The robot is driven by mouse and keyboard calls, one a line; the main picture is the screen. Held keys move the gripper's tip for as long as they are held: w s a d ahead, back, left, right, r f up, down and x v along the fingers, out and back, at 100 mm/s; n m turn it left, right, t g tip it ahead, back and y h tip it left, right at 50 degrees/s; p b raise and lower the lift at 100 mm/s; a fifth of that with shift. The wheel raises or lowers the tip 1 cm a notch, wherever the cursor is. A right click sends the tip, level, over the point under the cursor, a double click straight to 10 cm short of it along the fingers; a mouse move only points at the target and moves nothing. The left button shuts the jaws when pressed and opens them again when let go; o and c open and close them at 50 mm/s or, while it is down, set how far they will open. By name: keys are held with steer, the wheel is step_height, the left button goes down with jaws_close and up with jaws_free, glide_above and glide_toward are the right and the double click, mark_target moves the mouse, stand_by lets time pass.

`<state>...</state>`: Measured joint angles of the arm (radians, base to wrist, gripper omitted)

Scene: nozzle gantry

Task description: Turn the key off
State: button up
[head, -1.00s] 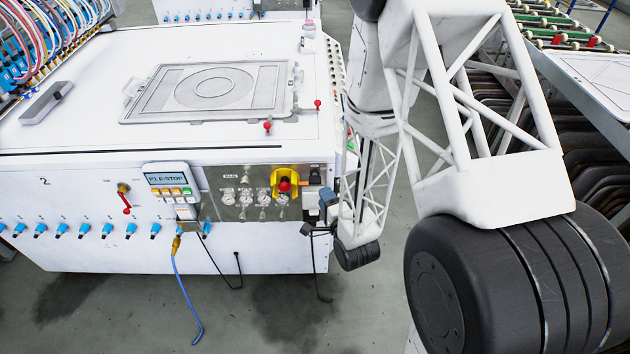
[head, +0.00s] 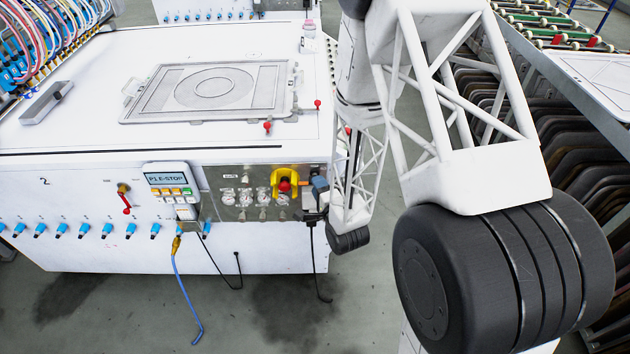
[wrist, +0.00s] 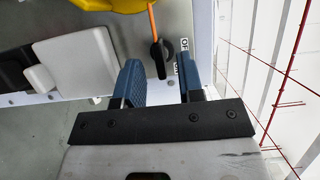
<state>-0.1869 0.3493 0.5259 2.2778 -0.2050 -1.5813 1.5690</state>
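The key is a dark switch handle (wrist: 158,60) on the grey panel in the wrist view, with an orange strip (wrist: 152,20) running up from it. A white label (wrist: 183,52), only partly readable, sits to its right. My gripper (wrist: 159,70) is open, its two blue fingers apart and empty. The key shows between the fingertips in the picture; contact and depth cannot be told. In the head view my gripper (head: 319,187) is at the right end of the control panel (head: 225,206), largely covering the key.
A yellow-collared red button (head: 284,184) sits just left of my gripper, with gauges beyond it. A white box (wrist: 78,58) lies left of the fingers in the wrist view. Black cables hang below the panel.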

steer(key=shift+x, duration=1.4)
jaws_close()
